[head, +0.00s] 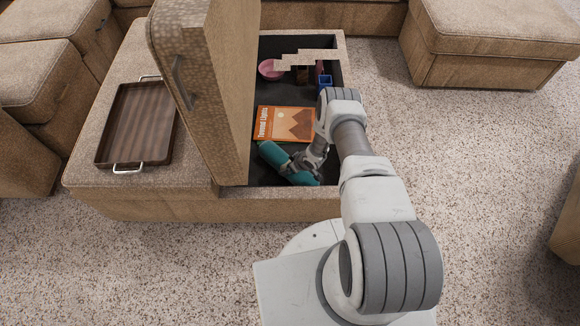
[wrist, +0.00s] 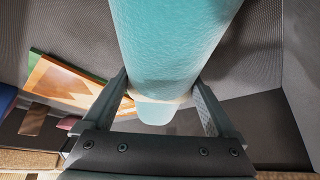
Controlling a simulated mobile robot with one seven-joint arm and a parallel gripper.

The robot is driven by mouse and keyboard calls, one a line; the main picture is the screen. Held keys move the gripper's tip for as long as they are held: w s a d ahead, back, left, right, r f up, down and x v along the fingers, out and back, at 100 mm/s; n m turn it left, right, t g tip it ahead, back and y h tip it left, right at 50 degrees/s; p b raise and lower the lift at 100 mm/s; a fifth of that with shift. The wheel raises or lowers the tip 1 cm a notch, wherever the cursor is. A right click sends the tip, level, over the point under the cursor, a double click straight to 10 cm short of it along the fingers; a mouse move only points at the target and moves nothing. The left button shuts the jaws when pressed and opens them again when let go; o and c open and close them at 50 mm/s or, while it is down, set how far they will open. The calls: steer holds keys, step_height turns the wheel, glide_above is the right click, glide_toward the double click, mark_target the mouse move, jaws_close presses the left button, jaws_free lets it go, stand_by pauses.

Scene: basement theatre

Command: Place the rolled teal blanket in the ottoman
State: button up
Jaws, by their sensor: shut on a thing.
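The rolled teal blanket (head: 284,162) is inside the open ottoman (head: 160,206), at the near end of its dark compartment. My gripper (head: 308,165) reaches down into the compartment and is shut on the blanket. In the wrist view the teal roll (wrist: 172,50) lies between the two fingers of my gripper (wrist: 162,98), with a finger on each side. I cannot tell whether the roll rests on the compartment floor. The ottoman's lid (head: 228,90) stands upright, left of the opening.
An orange book (head: 285,123) lies in the compartment beyond the blanket. A pink bowl (head: 270,69) and a blue container (head: 324,82) sit at its far end. A wooden tray (head: 138,123) lies on the ottoman's closed left part. Carpet (head: 480,160) to the right is clear.

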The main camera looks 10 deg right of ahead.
steer(key=o, duration=1.5)
steer(key=shift+f, duration=0.15)
